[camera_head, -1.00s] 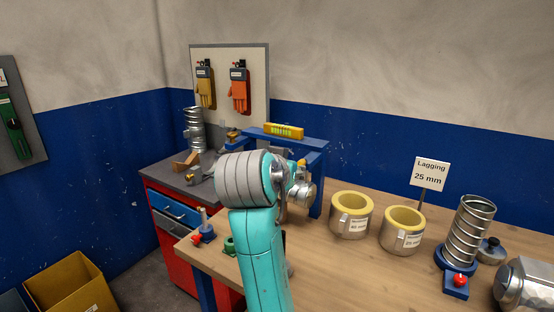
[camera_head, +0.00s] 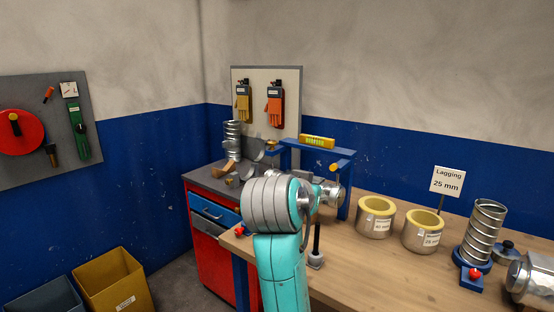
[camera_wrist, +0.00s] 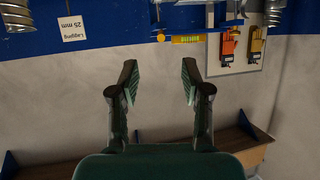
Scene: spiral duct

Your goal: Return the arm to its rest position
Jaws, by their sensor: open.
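My arm, teal with a grey banded joint, rises in the front middle of the head view over the workbench (camera_head: 400,270). The arm hides the end of my gripper in that view. In the wrist view my gripper (camera_wrist: 158,82) is open, its two dark fingers apart with nothing between them. Behind the fingers is bare grey wall. The wrist picture is upside down, with the sign and gloves hanging from the top.
On the bench stand two yellow-lined lagging rings (camera_head: 376,217), a spiral duct (camera_head: 483,232) and a "Lagging 25 mm" sign (camera_head: 447,182). A blue frame (camera_head: 343,200) with a yellow level (camera_head: 317,141) stands close behind my arm. A red cabinet (camera_head: 206,262) and bins (camera_head: 115,285) are at left.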

